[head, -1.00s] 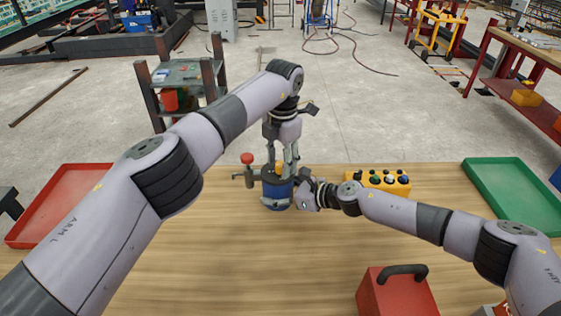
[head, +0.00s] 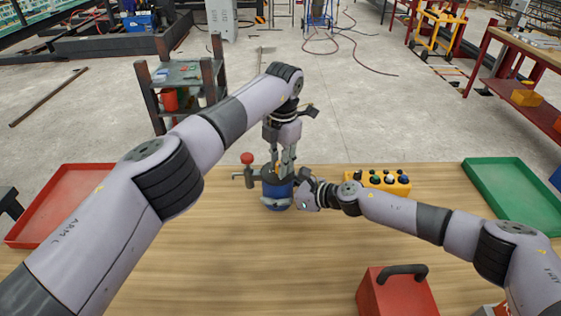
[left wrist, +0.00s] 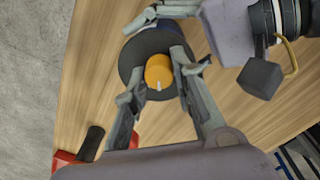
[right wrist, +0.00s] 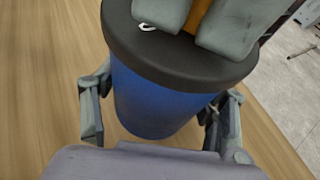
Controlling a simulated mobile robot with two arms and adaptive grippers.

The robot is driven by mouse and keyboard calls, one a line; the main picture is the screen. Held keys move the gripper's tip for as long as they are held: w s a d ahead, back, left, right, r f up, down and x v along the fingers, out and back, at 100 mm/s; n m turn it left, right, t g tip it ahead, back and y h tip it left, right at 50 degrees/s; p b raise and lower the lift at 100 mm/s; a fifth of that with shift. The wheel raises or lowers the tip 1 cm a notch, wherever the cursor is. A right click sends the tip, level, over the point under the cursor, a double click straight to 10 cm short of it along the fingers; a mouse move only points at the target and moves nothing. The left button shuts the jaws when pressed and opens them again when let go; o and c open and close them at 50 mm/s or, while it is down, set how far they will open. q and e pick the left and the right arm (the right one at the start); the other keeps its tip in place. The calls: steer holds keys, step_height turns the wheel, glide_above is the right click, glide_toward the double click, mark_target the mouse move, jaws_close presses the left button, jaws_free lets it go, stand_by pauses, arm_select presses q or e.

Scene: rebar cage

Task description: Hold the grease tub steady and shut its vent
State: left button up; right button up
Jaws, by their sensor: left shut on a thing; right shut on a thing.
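The grease tub (head: 277,204) is a blue cylinder with a dark lid, upright on the wooden table. Its vent is an orange knob with a white pointer mark on the lid, plain in the left wrist view (left wrist: 159,71). My left gripper (head: 284,174) comes down from above, shut on the vent knob. Its grey fingers also cover part of the knob in the right wrist view. My right gripper (right wrist: 160,115) is shut on the tub's blue side, one finger on each side. In the head view, the fingers partly hide the knob.
A fitting with a red knob (head: 247,159) stands close to the tub's left. A yellow button box (head: 377,182) is behind my right arm. A red tray (head: 62,190), a green tray (head: 515,196) and a red case (head: 398,295) lie around. The front middle table is clear.

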arm_select(q)
jaws_close()
steer(key=n, duration=0.5)
steer(key=shift+n, duration=0.4)
steer(key=n, duration=0.5)
steer(key=shift+d+n, duration=0.15)
steer(key=shift+n, duration=0.25)
steer(key=o, duration=1)
jaws_free()
